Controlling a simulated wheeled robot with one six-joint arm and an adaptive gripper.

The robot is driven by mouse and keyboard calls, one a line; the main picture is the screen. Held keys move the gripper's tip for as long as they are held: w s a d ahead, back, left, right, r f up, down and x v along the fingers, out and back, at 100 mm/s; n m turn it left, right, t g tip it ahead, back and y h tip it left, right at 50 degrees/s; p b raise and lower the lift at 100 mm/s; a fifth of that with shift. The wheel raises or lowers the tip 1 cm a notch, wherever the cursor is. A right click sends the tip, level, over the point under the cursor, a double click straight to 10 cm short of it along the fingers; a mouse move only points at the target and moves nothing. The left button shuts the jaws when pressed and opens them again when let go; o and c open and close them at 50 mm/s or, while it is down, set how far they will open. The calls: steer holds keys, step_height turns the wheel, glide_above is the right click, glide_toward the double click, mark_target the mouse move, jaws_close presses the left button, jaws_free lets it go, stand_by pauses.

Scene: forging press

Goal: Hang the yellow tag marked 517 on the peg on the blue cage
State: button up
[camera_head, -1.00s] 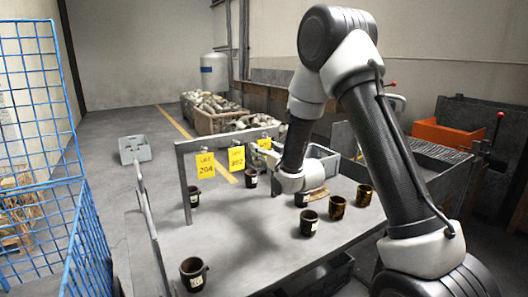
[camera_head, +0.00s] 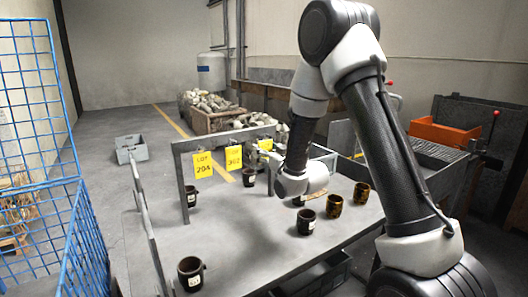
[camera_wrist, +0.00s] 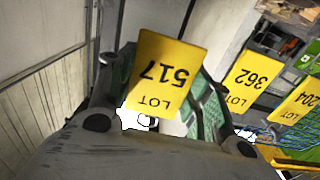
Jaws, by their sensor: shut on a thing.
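The yellow tag marked 517 (camera_wrist: 165,72) is between the fingers of my gripper (camera_wrist: 165,95) in the wrist view, its number upside down. My gripper is shut on it. In the head view my gripper is mostly hidden behind my wrist, at the right end of the grey rack; a bit of yellow tag (camera_head: 265,144) shows there. Tags 204 (camera_head: 203,165) and 362 (camera_head: 234,158) hang on the rack; they also show at the right of the wrist view. The blue cage (camera_head: 82,235) stands at the left of the head view. I cannot make out its peg.
The grey rack (camera_head: 185,150) stands on a grey table (camera_head: 245,240) with several dark mugs (camera_head: 190,272). A grey crate (camera_head: 132,149) lies on the floor beyond. An orange bin (camera_head: 445,132) is at the right. Floor between crate and back wall is clear.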

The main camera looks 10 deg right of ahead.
steer(key=shift+v, duration=1.05)
